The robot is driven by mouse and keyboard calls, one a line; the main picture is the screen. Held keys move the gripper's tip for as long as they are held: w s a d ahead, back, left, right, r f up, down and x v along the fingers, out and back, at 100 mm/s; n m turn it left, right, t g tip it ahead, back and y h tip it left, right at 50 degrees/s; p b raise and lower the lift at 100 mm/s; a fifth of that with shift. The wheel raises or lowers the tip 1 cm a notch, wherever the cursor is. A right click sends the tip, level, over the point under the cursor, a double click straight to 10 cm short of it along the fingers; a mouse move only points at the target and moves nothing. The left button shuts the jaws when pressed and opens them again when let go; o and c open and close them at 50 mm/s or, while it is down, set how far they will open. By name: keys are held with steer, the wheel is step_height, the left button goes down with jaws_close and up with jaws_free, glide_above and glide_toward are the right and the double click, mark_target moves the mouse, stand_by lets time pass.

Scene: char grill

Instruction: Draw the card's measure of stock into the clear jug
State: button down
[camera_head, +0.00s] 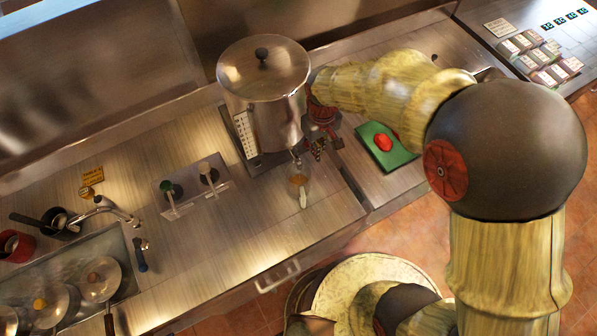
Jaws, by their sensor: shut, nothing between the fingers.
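A large steel urn (262,100) with a domed lid and black knob stands on the counter. Its tap (296,152) sticks out low at the front. A small clear jug (303,192) stands below the tap, with something brownish showing inside; the level is too small to read. My gripper (319,149) is just right of the tap, shut and empty. I cannot tell whether it touches the tap. A white marked strip (244,134) is at the urn's left side; whether it is the card is unclear.
A green board (386,147) with a red item lies to the right. Two handled inserts (193,184) sit in the counter left of the jug. A sink (75,280) with pans and a faucet is at left. Small labelled tubs (540,58) stand at far right.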

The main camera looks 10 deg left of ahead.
steer(key=shift+s+d, duration=0.1)
steer(key=shift+s, duration=0.4)
step_height(320, 180, up, 6)
steer(key=p, duration=0.3)
steer(key=shift+p, duration=0.35)
steer(key=s+d+m+t+b, duration=0.2)
steer(key=s+d+b, duration=0.4)
steer(key=d+b, duration=0.4)
steer(key=s+d+m+t+b, duration=0.3)
steer(key=s+d+m+b, duration=0.2)
steer(key=d+b, duration=0.5)
steer(key=s+b, duration=0.2)
steer(key=b, duration=0.1)
steer(key=shift+s+d+r+t, duration=0.15)
steer(key=shift+s+t, duration=0.1)
steer(key=shift+t, duration=0.05)
